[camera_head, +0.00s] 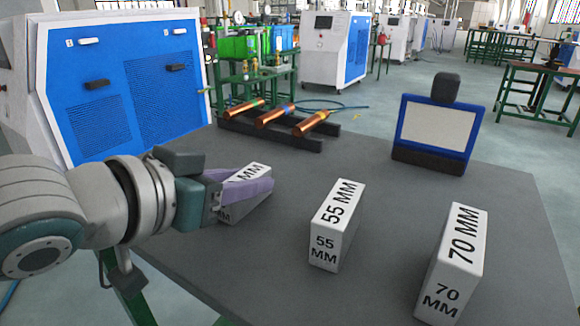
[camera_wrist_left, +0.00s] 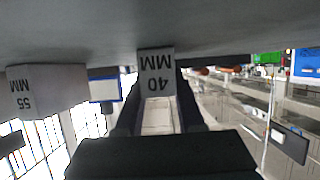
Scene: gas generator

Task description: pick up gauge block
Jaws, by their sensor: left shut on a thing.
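Three white gauge blocks are in the head view. The smallest, the 40 MM block (camera_head: 236,205), is at the left on the grey table, partly hidden by my gripper. It also shows in the left wrist view (camera_wrist_left: 156,72), between the fingers. My left gripper (camera_head: 255,188) has its purple fingers along both sides of this block and is shut on it. I cannot tell whether the block touches the table. The 55 MM block (camera_head: 334,225) stands in the middle, apart from the gripper. The 70 MM block (camera_head: 455,262) stands at the right. My right gripper is not seen.
The grey table (camera_head: 290,285) is clear between the blocks. A dark rack (camera_head: 270,138) with copper cylinders (camera_head: 275,116) lies at the back. A blue-framed panel (camera_head: 436,128) stands at the back right. A blue and white cabinet (camera_head: 125,85) stands behind on the left.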

